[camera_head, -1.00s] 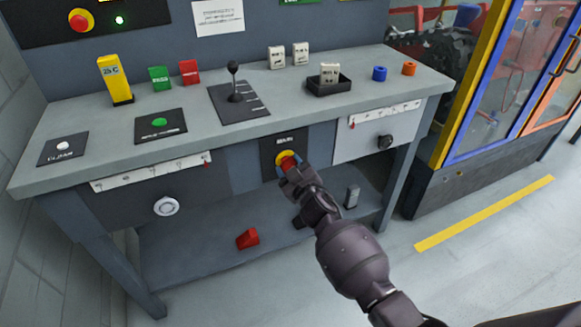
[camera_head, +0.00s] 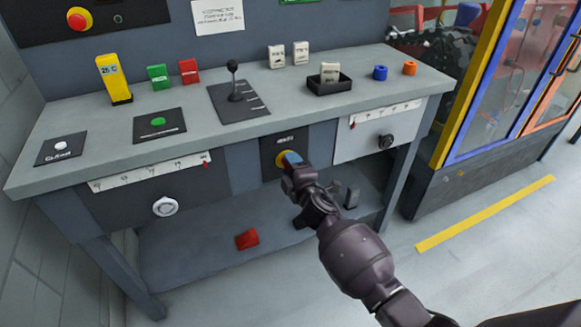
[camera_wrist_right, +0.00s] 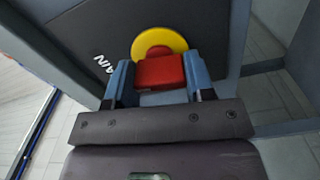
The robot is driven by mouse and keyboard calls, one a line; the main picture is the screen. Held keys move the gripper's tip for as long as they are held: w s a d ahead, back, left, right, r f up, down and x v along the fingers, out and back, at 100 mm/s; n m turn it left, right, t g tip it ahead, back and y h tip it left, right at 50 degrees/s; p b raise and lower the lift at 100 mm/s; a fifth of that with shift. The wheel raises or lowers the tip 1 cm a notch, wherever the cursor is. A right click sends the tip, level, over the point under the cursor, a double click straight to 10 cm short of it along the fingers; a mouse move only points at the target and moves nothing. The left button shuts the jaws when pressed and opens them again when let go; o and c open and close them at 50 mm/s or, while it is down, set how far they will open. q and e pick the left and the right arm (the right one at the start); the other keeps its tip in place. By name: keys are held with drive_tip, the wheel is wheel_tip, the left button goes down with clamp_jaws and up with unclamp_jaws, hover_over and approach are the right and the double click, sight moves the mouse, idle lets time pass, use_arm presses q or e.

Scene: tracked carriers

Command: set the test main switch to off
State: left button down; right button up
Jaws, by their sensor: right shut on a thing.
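The main switch has a yellow disc (camera_wrist_right: 160,43) and a red handle (camera_wrist_right: 160,71) on a black plate (camera_wrist_right: 85,35) marked MAIN. In the head view the plate (camera_head: 268,148) is on the bench front, with the yellow disc (camera_head: 281,160) partly hidden by my gripper. My right gripper (camera_head: 291,160) is at the switch. In the wrist view its blue fingers (camera_wrist_right: 158,82) are on either side of the red handle, shut on it. The plate's lettering appears tilted steeply in that view. My left gripper is not in view.
The bench top (camera_head: 190,135) above carries a lever plate (camera_head: 238,100), a black tray (camera_head: 329,86) and several small blocks. A knob (camera_head: 386,141) is right of the switch. A red block (camera_head: 247,239) lies on the lower shelf (camera_head: 200,255). The floor at the right is clear.

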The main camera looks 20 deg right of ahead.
drive_tip(key=shift+n, duration=0.7)
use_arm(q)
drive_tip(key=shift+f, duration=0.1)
use_arm(e)
drive_tip(key=o, duration=0.9)
use_arm(q)
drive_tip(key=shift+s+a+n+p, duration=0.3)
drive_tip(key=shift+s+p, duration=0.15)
drive_tip(key=shift+p, duration=0.45)
use_arm(e)
drive_tip(key=s, duration=1.1)
drive_tip(key=shift+d, duration=0.2)
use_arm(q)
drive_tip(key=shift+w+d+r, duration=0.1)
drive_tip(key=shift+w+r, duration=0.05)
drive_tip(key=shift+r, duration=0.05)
